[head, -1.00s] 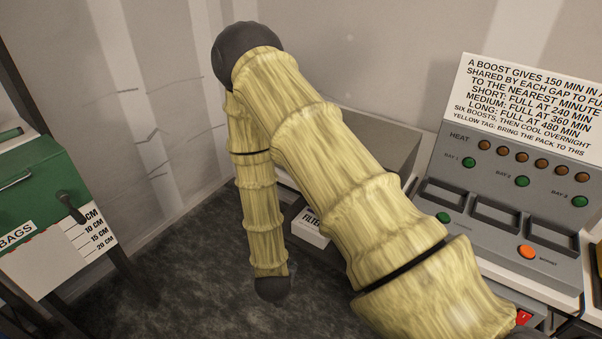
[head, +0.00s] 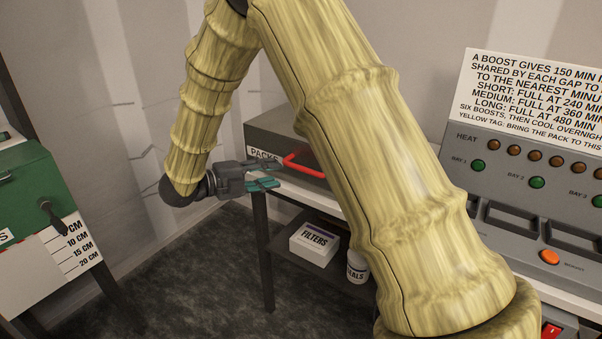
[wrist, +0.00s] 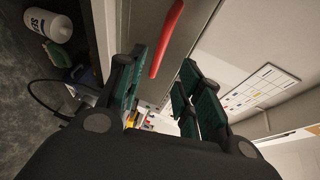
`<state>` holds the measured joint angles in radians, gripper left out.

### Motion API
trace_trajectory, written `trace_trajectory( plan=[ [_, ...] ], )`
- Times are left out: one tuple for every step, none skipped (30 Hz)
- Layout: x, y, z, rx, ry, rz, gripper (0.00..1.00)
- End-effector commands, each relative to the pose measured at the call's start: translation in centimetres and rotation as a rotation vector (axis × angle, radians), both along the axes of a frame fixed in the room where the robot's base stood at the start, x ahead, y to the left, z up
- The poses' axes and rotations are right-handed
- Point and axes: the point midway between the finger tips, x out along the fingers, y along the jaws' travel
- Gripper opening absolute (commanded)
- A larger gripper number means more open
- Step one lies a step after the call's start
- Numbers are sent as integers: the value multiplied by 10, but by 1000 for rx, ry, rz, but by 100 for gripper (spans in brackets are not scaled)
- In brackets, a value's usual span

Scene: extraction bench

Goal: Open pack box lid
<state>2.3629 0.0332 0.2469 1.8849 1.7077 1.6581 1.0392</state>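The grey pack box (head: 283,128), labelled PACKS, stands on a bench behind my arm. Its lid looks shut, and my arm hides its right part. A red handle (head: 303,162) sticks out from its front. My gripper (head: 268,184) is just left of the handle and slightly below it, apart from it. In the wrist view, the red handle (wrist: 167,38) lies ahead, between the lines of my two open teal-padded fingers (wrist: 160,98). Nothing is held between the fingers.
A FILTERS box (head: 314,244) and a white labelled bottle (head: 357,267) stand on the shelf below. A grey heat panel (head: 490,200) with lights and bays is at right. A green bags box (head: 30,195) is at left. The floor between is clear.

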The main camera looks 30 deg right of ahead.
Motion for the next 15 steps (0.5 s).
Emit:
trace_trajectory(
  plan=[
    [0, -5, 0, 0, 1, -1, 35],
    [0, -8, 0, 0, 1, -1, 35],
    [0, -13, -1, -1, 2, -1, 35],
    [-1, -18, -2, -1, 2, -2, 35],
    [-1, -22, -3, 0, 3, -1, 35],
    [-1, -29, -4, 0, 4, 0, 35],
    [-1, -34, -5, 0, 4, 0, 35],
    [-1, -39, -6, 0, 4, 0, 35],
    [-1, -45, -8, 0, 5, 0, 35],
    [-1, -50, -9, 0, 6, 0, 35],
    [-1, -55, -9, 0, 6, 1, 35],
    [-1, -61, -11, 0, 6, 0, 35],
    [-1, -66, -12, 0, 6, 0, 35],
    [-1, -70, -12, 0, 6, 1, 35],
    [-1, -75, -13, 0, 6, 2, 35]
  ],
)
